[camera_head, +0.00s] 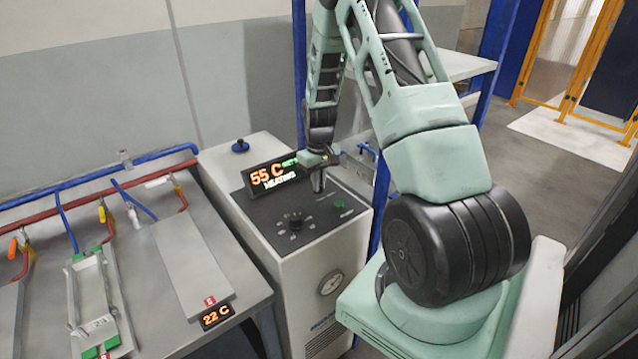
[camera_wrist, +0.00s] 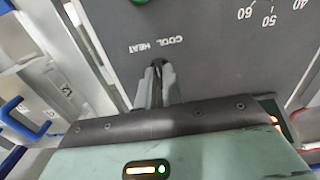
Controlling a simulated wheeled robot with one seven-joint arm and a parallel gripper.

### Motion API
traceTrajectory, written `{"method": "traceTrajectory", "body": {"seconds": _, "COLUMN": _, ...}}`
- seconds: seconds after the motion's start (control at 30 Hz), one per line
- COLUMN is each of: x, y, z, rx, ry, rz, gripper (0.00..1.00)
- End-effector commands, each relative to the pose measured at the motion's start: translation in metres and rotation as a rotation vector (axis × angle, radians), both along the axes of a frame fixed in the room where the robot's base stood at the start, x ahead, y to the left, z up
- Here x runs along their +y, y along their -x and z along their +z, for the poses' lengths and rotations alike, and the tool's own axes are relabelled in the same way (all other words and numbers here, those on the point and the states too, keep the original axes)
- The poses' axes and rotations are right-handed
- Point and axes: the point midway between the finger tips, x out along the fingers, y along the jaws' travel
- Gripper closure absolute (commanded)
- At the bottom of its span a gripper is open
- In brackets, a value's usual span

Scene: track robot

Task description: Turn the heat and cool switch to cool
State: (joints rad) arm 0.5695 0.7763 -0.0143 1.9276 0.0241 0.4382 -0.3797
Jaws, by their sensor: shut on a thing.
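The heat and cool switch (camera_wrist: 158,64) is a small dark lever on the dark control panel (camera_head: 262,226), below the COOL and HEAT labels (camera_wrist: 156,45) in the wrist view. My gripper (camera_wrist: 156,82) is shut on it, with a fingertip on each side. Most of the switch is hidden between the fingers, and which way it points is hard to tell. In the head view my gripper (camera_head: 318,186) reaches down onto the panel's rear part. The display (camera_head: 275,175) beside it reads 55 C and HEATING.
A round dial (camera_head: 295,220) with numbers sits on the panel's front, and a green button (camera_head: 339,204) at its right. A bench (camera_head: 215,240) with red and blue pipes and a 22 C display (camera_head: 216,315) stands at the left.

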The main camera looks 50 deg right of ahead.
Motion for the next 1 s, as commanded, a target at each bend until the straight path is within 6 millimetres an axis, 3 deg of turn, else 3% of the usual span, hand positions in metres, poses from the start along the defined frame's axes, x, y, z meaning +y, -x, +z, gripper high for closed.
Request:
{"method": "traceTrajectory", "body": {"seconds": 0.5, "x": 0.0009, "y": -0.0013, "z": 0.0006, "rx": -0.002, "ry": 0.002, "rz": -0.446, "gripper": 1.0}}
{"method": "traceTrajectory", "body": {"seconds": 1.0, "x": 0.001, "y": -0.0017, "z": 0.0011, "rx": -0.003, "ry": 0.001, "rz": -0.633, "gripper": 1.0}}
